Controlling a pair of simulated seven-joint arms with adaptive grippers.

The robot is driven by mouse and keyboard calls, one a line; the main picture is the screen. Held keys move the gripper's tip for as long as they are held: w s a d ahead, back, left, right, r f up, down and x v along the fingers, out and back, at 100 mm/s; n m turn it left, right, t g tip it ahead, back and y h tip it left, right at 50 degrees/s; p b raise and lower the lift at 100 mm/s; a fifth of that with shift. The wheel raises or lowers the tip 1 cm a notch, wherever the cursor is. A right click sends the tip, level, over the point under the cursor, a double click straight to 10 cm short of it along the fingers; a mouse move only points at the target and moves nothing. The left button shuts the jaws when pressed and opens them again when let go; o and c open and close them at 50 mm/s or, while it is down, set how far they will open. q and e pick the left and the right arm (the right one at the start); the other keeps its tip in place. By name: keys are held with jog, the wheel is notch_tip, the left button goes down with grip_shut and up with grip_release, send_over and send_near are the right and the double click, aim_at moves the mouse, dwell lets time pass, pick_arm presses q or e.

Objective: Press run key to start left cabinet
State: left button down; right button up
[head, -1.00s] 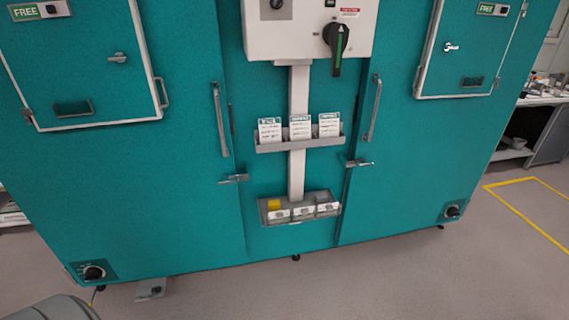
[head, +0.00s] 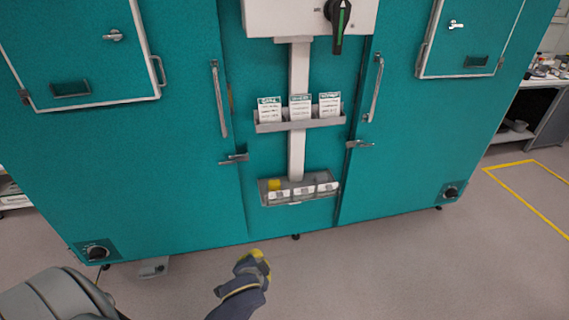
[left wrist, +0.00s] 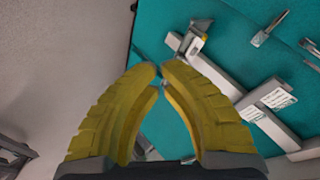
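The left cabinet (head: 130,170) is a teal chamber with a small upper door, a long vertical handle and a lever latch. No key that I can identify as the run key shows. Part of the white control box (head: 285,18) with a black rotary handle (head: 338,20) shows at the top centre; its upper part is cut off. My left gripper (head: 262,258) is low in front of the cabinets, below the bottom tray. In the left wrist view its yellow fingers (left wrist: 160,70) meet at the tips with nothing between them. My right gripper is not in view.
A card rack (head: 300,124) holds three cards on the central post. Below it, a grey tray (head: 298,202) holds a yellow piece and white-labelled items. A dial (head: 97,253) sits at the left cabinet's base, near a grey floor piece (head: 153,268). Yellow floor tape (head: 510,190) lies at right.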

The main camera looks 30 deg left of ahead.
pick_arm(q)
jog(key=w+r+n+t, duration=0.1)
jog(key=w+r+t, duration=0.1)
jog(key=w+r, duration=0.95)
jog(key=w+a+r+n+t, duration=0.1)
jog(key=w+r+t, duration=0.2)
jog(key=w+r, duration=0.8)
jog(key=w+r+n+t, duration=0.15)
jog(key=w+r, duration=0.55)
jog(key=r, duration=0.9)
notch_tip(320, 180, up, 44)
jog(key=a+n+t, duration=0.1)
jog(key=n+t, duration=0.1)
jog(key=t, duration=0.4)
jog(key=shift+w+t, duration=0.25)
jog(key=shift+t, duration=0.1)
jog(key=shift+a+f, duration=0.1)
jog(key=w+a, duration=0.5)
jog(key=w, duration=0.1)
jog(key=shift+w+a, duration=0.25)
jog(key=shift+w, duration=0.15)
